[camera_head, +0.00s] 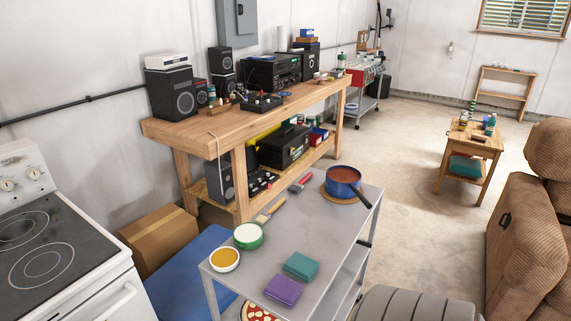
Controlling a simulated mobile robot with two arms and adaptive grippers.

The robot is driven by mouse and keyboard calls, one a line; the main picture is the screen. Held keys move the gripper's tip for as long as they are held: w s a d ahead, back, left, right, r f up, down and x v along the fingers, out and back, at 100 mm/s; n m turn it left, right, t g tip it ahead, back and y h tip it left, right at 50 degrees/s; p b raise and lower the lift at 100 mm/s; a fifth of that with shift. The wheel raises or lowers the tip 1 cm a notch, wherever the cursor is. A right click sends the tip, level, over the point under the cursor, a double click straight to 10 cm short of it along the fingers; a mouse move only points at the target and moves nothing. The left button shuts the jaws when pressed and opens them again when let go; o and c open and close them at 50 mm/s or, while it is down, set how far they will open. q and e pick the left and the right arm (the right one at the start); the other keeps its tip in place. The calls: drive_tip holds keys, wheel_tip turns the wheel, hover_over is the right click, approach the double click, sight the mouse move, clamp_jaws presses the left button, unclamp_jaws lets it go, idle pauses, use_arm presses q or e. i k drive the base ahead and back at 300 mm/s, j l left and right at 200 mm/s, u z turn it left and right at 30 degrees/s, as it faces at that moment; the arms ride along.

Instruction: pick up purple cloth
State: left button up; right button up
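The purple cloth (283,290) lies folded on the near right part of the grey metal cart's top (262,268). A folded teal cloth (301,266) lies just behind it, slightly to the right, close to the cart's right edge. The top of the purple cloth is uncovered. Neither of my grippers shows in the head view.
The cart also holds an orange-filled bowl (224,260), a green-rimmed bowl (249,236), a brush (268,212) and a blue pot (343,181) with its handle past the right edge. A stove (62,250) stands left, a tire (400,304) and a brown recliner (525,230) right.

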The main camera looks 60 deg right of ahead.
sight(284, 291)
drive_tip(key=z, duration=1.75)
